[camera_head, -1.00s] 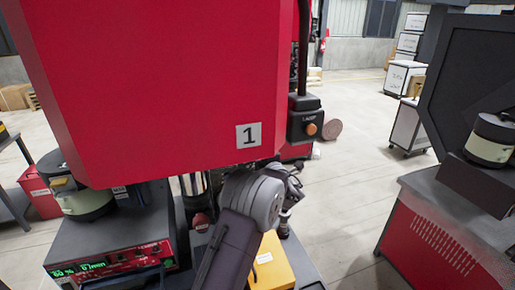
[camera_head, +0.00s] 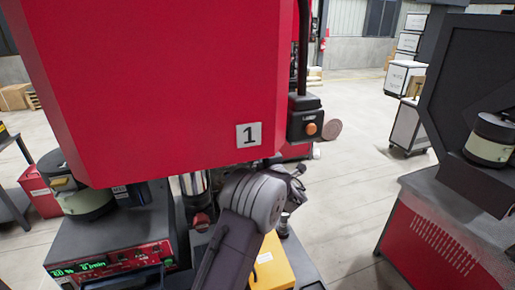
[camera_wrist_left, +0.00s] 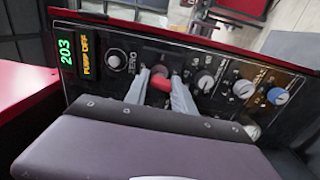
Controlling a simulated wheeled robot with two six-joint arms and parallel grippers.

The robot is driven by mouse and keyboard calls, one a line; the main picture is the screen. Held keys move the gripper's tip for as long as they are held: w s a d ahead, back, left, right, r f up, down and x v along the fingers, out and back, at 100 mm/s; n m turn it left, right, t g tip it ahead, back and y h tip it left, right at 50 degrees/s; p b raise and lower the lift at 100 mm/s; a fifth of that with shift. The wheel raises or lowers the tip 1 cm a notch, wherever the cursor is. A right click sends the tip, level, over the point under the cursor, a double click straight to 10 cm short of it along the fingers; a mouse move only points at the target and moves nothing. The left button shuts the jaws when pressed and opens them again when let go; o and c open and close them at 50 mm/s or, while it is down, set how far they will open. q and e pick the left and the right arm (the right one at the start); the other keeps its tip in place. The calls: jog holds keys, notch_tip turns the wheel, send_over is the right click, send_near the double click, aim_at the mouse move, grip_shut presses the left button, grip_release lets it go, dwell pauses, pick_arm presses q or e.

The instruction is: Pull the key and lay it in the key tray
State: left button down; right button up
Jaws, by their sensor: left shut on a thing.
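In the left wrist view, my left gripper (camera_wrist_left: 161,92) is shut on a small red piece (camera_wrist_left: 161,83), which looks like the key's head. The piece is in front of a dark control panel (camera_wrist_left: 131,42) with a green readout, an orange label and several knobs. The fingers hide the rest of it, so I cannot tell whether it is still in the panel. In the head view, a grey arm joint of mine shows low in the middle, and I cannot make out the fingertips. I cannot identify the key tray in either view. My right gripper is not in view.
A large red cabinet (camera_head: 160,80) marked 1 fills the upper left of the head view. Below it stand a feeder controller (camera_head: 108,262) with a green display and a yellow box (camera_head: 270,264). Another machine (camera_head: 440,235) stands at right. Open floor (camera_head: 350,200) lies between.

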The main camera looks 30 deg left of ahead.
pick_arm(q)
jog(key=shift+v, duration=2.3)
jog(key=s+d+f+m+t+h+b, duration=0.2)
jog(key=d+f+m+t+h+b, duration=0.15)
jog(key=d+f, duration=1.7)
jog(key=s+d+f, duration=0.2)
jog(key=s+f, duration=0.7)
jog(key=f, duration=0.1)
jog(key=s+a+r+n+g+y, duration=0.1)
jog(key=s+a+n+g+y, duration=0.3)
jog(key=s+a, duration=0.3)
jog(key=s, duration=0.2)
jog(key=shift+s, duration=0.4)
